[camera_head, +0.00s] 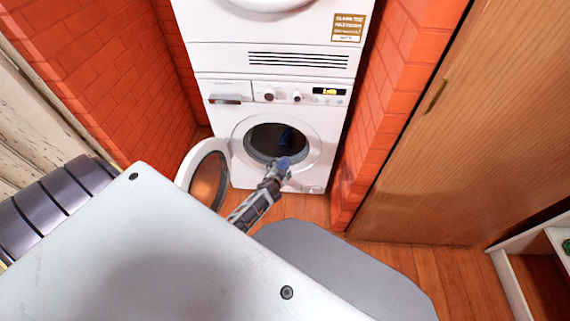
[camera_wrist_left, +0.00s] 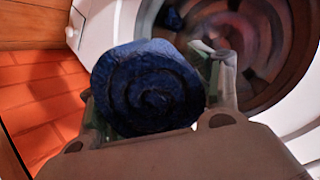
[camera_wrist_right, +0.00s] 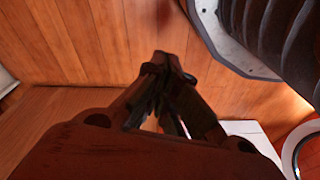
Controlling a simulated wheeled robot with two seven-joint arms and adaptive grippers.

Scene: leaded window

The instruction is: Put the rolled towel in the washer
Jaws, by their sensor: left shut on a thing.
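The white washer (camera_head: 225,125) stands between brick walls with its round door (camera_head: 208,180) swung open to the left. My left gripper (camera_head: 277,172) is in front of the open drum mouth (camera_head: 262,140). It is shut on the dark blue rolled towel (camera_wrist_left: 150,88), whose spiral end faces the left wrist camera. The towel's blue edge also shows in the head view (camera_head: 284,162). The drum opening (camera_wrist_left: 250,45) lies beyond the towel in the left wrist view. My right gripper (camera_wrist_right: 170,62) has its fingertips together, empty, above the wooden floor.
Another dark blue thing (camera_wrist_left: 173,18) shows inside the drum. A second white machine (camera_head: 220,25) is stacked on the washer. A wooden door (camera_head: 440,130) stands right, and a white shelf (camera_head: 510,280) at the lower right. Wooden floor (camera_head: 380,250) is bare before the wooden door.

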